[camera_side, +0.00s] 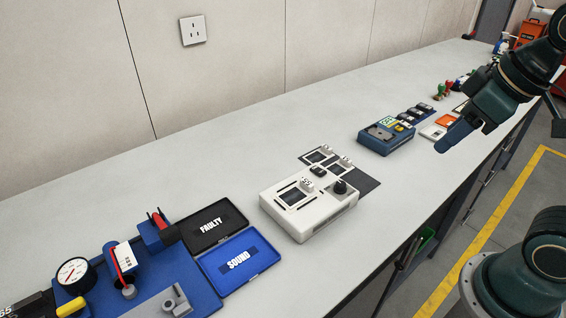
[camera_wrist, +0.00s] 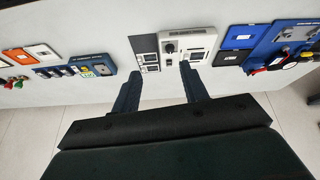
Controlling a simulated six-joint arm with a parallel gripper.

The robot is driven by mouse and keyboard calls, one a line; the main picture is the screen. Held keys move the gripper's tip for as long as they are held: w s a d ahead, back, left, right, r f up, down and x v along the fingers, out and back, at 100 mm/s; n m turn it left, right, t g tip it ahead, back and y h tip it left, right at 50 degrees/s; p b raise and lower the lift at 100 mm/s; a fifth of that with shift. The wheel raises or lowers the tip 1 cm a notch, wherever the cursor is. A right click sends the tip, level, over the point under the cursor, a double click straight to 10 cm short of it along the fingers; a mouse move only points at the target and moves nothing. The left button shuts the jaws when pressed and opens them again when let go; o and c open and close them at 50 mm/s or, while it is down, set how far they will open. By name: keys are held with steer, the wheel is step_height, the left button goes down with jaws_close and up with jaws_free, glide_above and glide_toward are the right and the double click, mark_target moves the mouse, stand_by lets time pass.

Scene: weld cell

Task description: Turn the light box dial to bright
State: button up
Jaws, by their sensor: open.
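The light box (camera_side: 308,207) is a white box on the bench, with a dark dial (camera_side: 340,187) on its top near the right corner. In the wrist view the light box (camera_wrist: 187,45) lies beyond my fingertips, and its dark dial (camera_wrist: 170,47) faces the camera. The dial's setting is too small to read. My gripper (camera_side: 466,133) is at the right in the side view, well away from the box. In the wrist view my gripper (camera_wrist: 158,70) shows two fingers spread apart with nothing between them.
A dark mat (camera_side: 357,177) with small white parts lies beside the box. Black FAULTY (camera_side: 212,227) and blue SOUND (camera_side: 240,261) trays and a blue fixture with a gauge stand left. A blue instrument (camera_side: 386,136) stands right.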

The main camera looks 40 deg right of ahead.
steer(key=w+a+n+g, duration=0.1)
steer(key=w+n+g, duration=0.1)
steer(key=w+n, duration=0.5)
steer(key=n+g, duration=0.3)
steer(key=n, duration=0.1)
glide_above(341, 184)
step_height(341, 184, down, 7)
steer(key=shift+s+r, duration=0.15)
steer(key=shift+s, duration=0.1)
steer(key=shift+w+d+f, duration=0.1)
steer(key=shift+w+f, duration=0.05)
steer(key=shift+f, duration=3.3)
steer(key=shift+w+f, duration=0.1)
steer(key=shift+f, duration=3.35)
steer(key=shift+c, duration=0.2)
jaws_close()
